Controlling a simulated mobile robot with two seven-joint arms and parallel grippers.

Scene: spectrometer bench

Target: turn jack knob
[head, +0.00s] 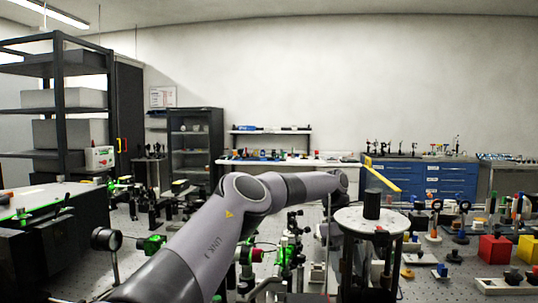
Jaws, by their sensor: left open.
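My left arm reaches in from the bottom left and bends down at the wrist beside a round light platform (350,219) on dark legs. My left gripper (329,256) is small and partly lost among the bench parts, left of the platform's legs. It is open, and I see nothing held in it. A black cylinder (372,204) stands upright on the platform. I cannot clearly pick out the jack or its knob; they may be hidden by the arm or the platform. My right gripper is not in view.
Optics mounts with green parts (152,244) crowd the bench on the left and middle. A red block (494,249) and a yellow block (529,249) stand at the right. A yellow bar (384,178) shows above the platform. Blue drawers (440,180) stand behind.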

